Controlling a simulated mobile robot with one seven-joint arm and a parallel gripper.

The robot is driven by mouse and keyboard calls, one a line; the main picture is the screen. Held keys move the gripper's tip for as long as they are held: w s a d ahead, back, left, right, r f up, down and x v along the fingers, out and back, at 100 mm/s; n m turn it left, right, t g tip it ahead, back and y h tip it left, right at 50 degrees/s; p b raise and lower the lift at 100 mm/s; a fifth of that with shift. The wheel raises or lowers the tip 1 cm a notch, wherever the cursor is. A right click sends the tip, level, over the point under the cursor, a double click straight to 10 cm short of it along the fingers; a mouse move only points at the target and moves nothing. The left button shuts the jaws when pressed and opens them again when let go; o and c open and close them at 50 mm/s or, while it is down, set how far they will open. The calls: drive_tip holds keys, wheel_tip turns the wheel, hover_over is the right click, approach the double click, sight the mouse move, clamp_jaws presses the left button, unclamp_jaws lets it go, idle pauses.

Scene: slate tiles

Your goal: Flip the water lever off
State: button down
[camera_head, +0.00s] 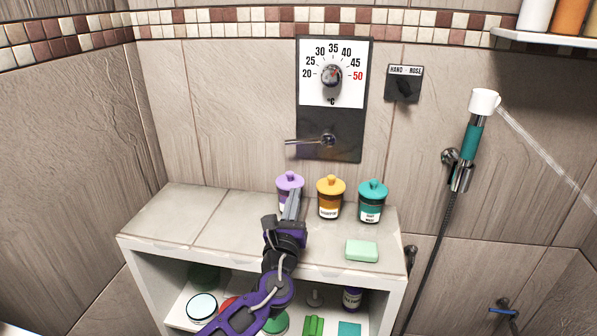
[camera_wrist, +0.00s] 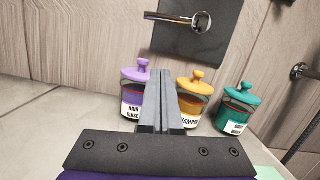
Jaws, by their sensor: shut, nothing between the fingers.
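The water lever (camera_head: 310,141) is a chrome handle on the dark lower half of the wall panel, below the temperature dial (camera_head: 331,76). It points left, roughly level. In the wrist view the lever (camera_wrist: 180,18) shows at the top, with its round hub to the right. The hand shower (camera_head: 471,135) hangs on the right wall part and sprays water to the right. My gripper (camera_head: 294,192) is shut and empty, below the lever and in front of the purple jar. In the wrist view its fingers (camera_wrist: 160,75) point up toward the lever, apart from it.
A purple jar (camera_wrist: 132,90), an orange jar (camera_head: 330,200) and a teal jar (camera_head: 371,204) stand on the tiled ledge (camera_head: 220,225) below the panel. A green soap bar (camera_head: 361,250) lies in front. The ledge's left is clear.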

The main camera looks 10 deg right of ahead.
sight(297, 143)
drive_tip(key=x, duration=0.9)
drive_tip(key=shift+w+r, duration=0.1)
drive_tip(key=shift+w, duration=0.15)
wheel_tip(297, 143, up, 2)
drive_tip(key=shift+a+r, duration=0.15)
drive_tip(key=shift+r, duration=0.05)
drive_tip(key=shift+w+a+r, duration=0.1)
drive_tip(key=shift+r, duration=0.65)
drive_tip(key=shift+w+a+r+m+p, duration=0.1)
drive_tip(key=shift+r+m+p, duration=0.05)
drive_tip(key=shift+r+m, duration=0.4)
drive_tip(key=shift+a+r+m+p, duration=0.1)
drive_tip(key=shift+r+m+p, duration=0.05)
drive_tip(key=shift+r+m, duration=0.35)
